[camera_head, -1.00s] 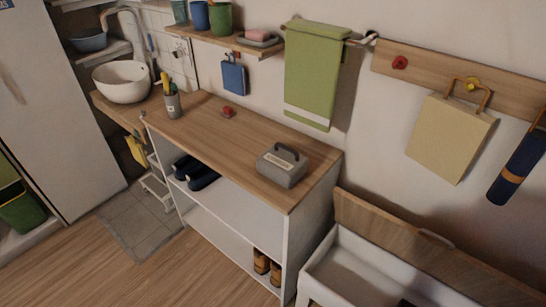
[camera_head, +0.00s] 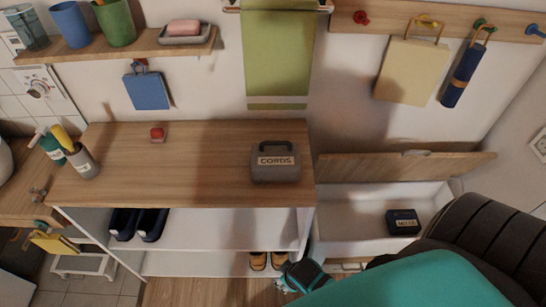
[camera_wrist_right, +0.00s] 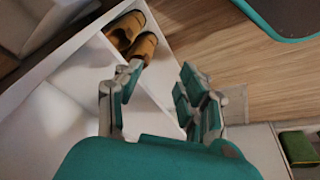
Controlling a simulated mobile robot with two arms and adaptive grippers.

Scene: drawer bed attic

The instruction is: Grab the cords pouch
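The cords pouch (camera_head: 275,163) is a grey case with a dark handle and a label reading CORDS. It stands upright on the right part of the wooden counter top (camera_head: 200,185). My right gripper (camera_head: 290,284) is low in the head view, in front of the shelf unit and below the pouch, apart from it. In the right wrist view my right gripper (camera_wrist_right: 155,100) has its two fingers spread with nothing between them. The pouch does not show in that view. My left gripper is not in view.
Brown shoes (camera_head: 267,261) stand on the lower shelf near my right gripper. An open chest (camera_head: 340,215) to the right holds a dark labelled box (camera_head: 403,222). The counter around the pouch is mostly clear.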

